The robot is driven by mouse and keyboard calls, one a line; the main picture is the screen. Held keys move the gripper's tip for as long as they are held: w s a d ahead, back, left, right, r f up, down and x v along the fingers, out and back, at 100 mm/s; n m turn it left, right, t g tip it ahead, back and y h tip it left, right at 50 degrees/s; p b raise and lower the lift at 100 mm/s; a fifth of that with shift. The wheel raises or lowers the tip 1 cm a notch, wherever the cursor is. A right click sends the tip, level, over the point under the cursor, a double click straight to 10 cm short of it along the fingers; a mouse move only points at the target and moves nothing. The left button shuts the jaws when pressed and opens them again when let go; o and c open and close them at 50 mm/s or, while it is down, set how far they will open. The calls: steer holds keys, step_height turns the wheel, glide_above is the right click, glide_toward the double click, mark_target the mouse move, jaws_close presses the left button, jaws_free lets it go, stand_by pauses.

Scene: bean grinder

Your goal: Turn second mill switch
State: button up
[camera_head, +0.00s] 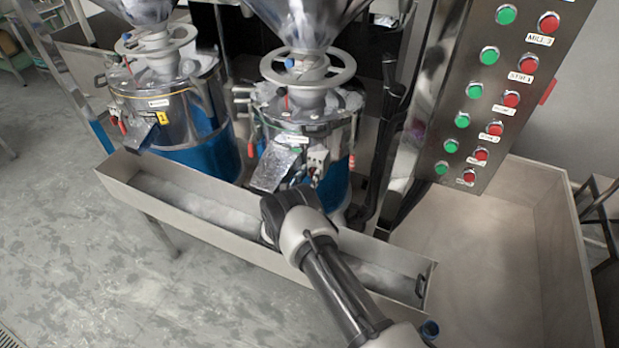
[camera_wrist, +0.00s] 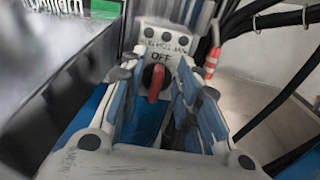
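The switch (camera_wrist: 157,82) is a red knob on a pale plate marked OFF, in the middle of the wrist view. The knob looks upright, roughly vertical. My gripper (camera_wrist: 160,92) is open, with one finger on each side of the knob; I cannot tell whether either finger touches it. In the head view, the right-hand mill (camera_head: 305,115) has a steel body with a blue base, a handwheel on top and a small switch plate (camera_head: 317,160) at its front. My wrist is just below that plate. My fingertips are hidden there.
A second similar mill (camera_head: 170,100) stands to the left. A long metal trough (camera_head: 205,228) runs in front of both, under my arm. A steel panel (camera_head: 500,95) with green and red buttons is at the right. Black cables (camera_wrist: 270,90) run right of the switch.

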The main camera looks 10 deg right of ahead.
steer(key=shift+w+d, duration=0.2)
steer(key=shift+w, duration=0.1)
steer(key=shift+c, duration=0.4)
jaws_close()
